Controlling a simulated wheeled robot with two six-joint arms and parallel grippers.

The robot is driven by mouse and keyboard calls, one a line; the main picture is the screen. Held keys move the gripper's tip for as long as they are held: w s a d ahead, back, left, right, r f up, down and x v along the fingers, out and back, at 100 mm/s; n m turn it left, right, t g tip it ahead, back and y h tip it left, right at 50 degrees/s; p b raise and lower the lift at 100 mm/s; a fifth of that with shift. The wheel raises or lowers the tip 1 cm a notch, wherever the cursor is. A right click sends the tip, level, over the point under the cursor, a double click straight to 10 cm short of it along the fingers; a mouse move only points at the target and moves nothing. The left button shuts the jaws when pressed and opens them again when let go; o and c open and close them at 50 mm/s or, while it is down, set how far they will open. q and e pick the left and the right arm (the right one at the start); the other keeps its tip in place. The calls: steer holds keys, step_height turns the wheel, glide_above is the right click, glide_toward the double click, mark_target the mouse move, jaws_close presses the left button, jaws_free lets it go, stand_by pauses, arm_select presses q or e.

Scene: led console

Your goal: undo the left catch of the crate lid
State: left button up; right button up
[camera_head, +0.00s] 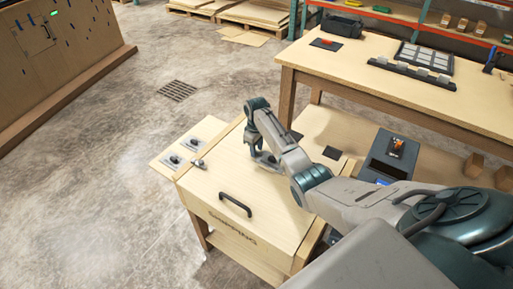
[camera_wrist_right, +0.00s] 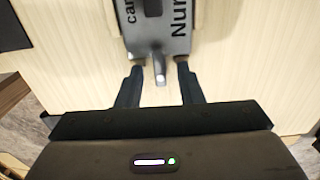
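The pale wooden crate lid (camera_head: 262,190) is down, with a black handle (camera_head: 235,205) near its front edge. A small silver fitting (camera_head: 197,163) sits at the lid's left edge; I cannot tell whether it is the left catch. My right gripper (camera_head: 264,160) is over the far part of the lid, its tips partly hidden by the arm. In the right wrist view this gripper (camera_wrist_right: 160,78) is open. A small silver lever (camera_wrist_right: 160,72) on a dark grey lettered plate (camera_wrist_right: 157,40) lies between the fingertips, with gaps either side. My left gripper is out of view.
A side board (camera_head: 165,163) with dark knobs on grey plates adjoins the crate's left. A wooden workbench (camera_head: 400,88) stands behind on the right. Open concrete floor (camera_head: 120,150) lies to the left.

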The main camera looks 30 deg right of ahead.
jaws_close()
